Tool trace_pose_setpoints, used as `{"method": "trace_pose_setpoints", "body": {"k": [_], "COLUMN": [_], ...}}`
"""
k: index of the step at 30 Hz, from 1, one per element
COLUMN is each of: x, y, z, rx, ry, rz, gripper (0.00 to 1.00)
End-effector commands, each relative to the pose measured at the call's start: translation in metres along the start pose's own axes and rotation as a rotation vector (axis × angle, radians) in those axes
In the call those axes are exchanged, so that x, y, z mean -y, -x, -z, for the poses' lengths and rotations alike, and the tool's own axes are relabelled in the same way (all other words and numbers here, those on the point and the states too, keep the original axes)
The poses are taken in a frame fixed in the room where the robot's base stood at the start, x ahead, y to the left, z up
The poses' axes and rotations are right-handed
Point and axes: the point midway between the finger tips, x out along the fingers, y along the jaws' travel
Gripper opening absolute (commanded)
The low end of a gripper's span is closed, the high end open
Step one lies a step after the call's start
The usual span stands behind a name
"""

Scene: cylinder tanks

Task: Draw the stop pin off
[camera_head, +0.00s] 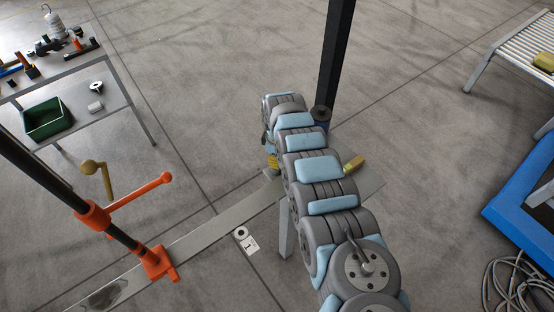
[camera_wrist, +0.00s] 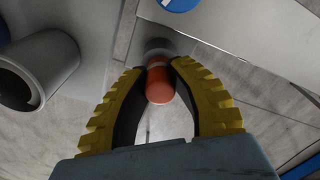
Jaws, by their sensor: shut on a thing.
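The stop pin (camera_wrist: 160,88) shows in the wrist view as a short red-orange cylinder with a grey part just behind it. My gripper (camera_wrist: 161,70) has its two yellow ribbed fingers shut on it, with the fingertips at either side of the red part. Whether the pin still sits in a hole cannot be told. In the head view my gripper (camera_head: 273,162) points down above a grey metal plate at the foot of the black post. My arm hides most of that spot, and the pin does not show there.
A black post (camera_head: 337,60) stands beside my arm, with a yellow handle (camera_head: 354,163) near its base. An orange clamp lever (camera_head: 140,190) is on another post at left. A grey hollow cylinder (camera_wrist: 38,70) is close left of the fingers. A table (camera_head: 60,65) stands far left.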

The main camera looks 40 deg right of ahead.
Motion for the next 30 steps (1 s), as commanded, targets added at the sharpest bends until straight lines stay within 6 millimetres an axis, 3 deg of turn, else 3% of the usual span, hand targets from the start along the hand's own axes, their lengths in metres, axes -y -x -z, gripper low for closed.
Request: {"method": "trace_pose_setpoints", "body": {"k": [30], "x": [0.000], "y": [0.012], "z": [0.000], "rx": [0.000], "ry": [0.000], "rz": [0.000], "gripper": [0.00]}}
